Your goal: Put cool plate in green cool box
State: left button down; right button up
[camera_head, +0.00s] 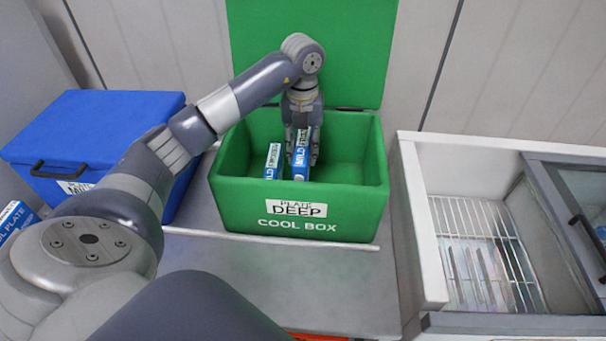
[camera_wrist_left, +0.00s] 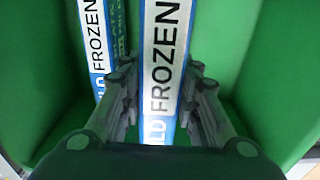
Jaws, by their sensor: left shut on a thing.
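The green cool box (camera_head: 230,207) stands open on the table in the head view, its lid (camera_head: 350,45) raised at the back. My left gripper (camera_head: 301,155) reaches down inside it and is shut on a cool plate (camera_head: 301,152), a white and blue slab marked "MILD FROZEN". In the left wrist view the held plate (camera_wrist_left: 163,65) stands between the fingers (camera_wrist_left: 165,125). A second cool plate (camera_head: 272,162) stands upright in the box just left of the held one; it also shows in the left wrist view (camera_wrist_left: 87,40). Whether the held plate touches the box floor is hidden.
A closed blue box (camera_head: 95,125) stands left of the green box. More plates (camera_head: 14,218) show at the far left edge. A white freezer (camera_head: 425,240) with a wire rack (camera_head: 480,250) and a glass lid is at the right. The box's right side is free.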

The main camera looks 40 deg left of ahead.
pick_arm(q)
notch_tip(320, 180, down, 3)
jog(key=shift+f, duration=0.2)
notch_tip(320, 180, down, 4)
jog(key=shift+r+p, duration=0.2)
jog(key=shift+p, duration=0.45)
jog(key=shift+f, duration=0.15)
jog(key=shift+f, duration=0.1)
jog(key=c, duration=1.2)
grip_release()
